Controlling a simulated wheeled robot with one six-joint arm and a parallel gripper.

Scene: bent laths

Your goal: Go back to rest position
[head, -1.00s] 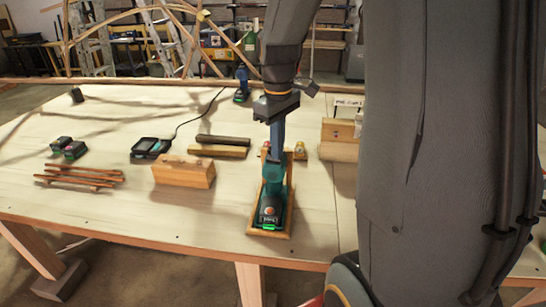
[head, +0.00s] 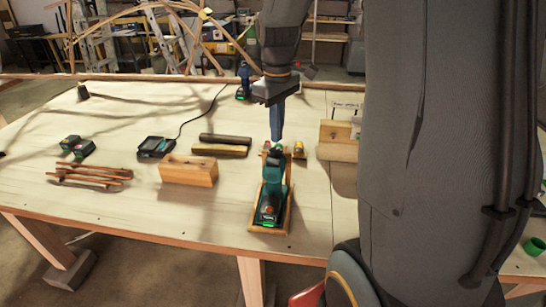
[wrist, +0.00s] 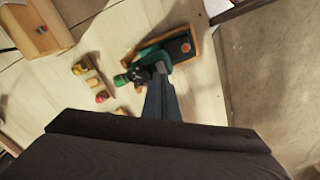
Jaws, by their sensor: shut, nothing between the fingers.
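My gripper (head: 277,136) hangs from the arm above the workbench, its blue fingers pointing down and shut with nothing between them. It also shows in the wrist view (wrist: 160,78). Below its tips, in the head view, a green and black cordless drill (head: 270,195) lies in a wooden cradle (head: 285,222) near the bench's front edge. In the wrist view the fingertips overlap the drill (wrist: 150,60) in the picture; the exact gap is hard to judge.
The workbench (head: 120,210) carries a wooden block (head: 188,171), thin sticks (head: 90,174), a charger (head: 156,147), green batteries (head: 78,146), dark and light bars (head: 220,148) and a wooden stand (head: 338,143). A second drill (head: 243,82) stands at the back. The left front surface is clear.

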